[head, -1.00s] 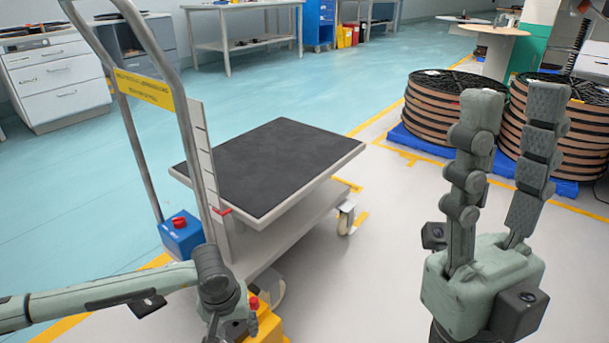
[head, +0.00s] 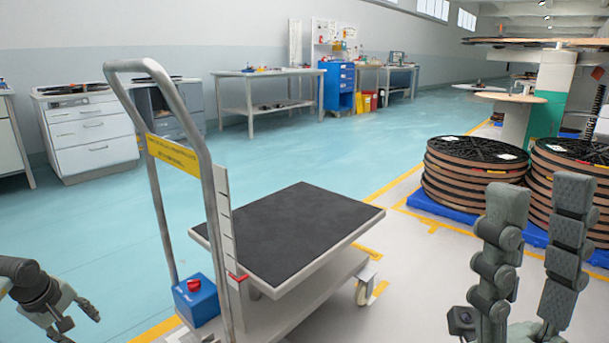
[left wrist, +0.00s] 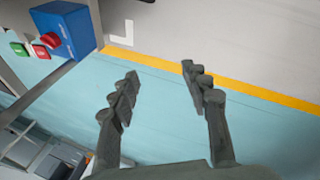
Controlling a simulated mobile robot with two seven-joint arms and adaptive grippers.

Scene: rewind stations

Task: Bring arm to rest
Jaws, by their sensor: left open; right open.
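My right gripper (head: 535,245) stands upright at the lower right of the head view, its two fingers apart with nothing between them. My left gripper (head: 78,322) is low at the left edge of the head view, left of the lift cart. In the left wrist view its fingers (left wrist: 157,88) are spread and empty, over the teal floor and yellow line. The cart's blue control box (left wrist: 64,28), with a red and a green button, is at the upper left there, apart from the fingers.
The cart with a black-topped platform (head: 290,235) and tall handle (head: 160,170) stands between my arms. Stacked reels (head: 470,178) sit on a blue pallet (head: 437,208) at right. Drawer cabinets (head: 92,135) and a workbench (head: 265,95) line the back. Teal floor (head: 330,150) beyond the cart is clear.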

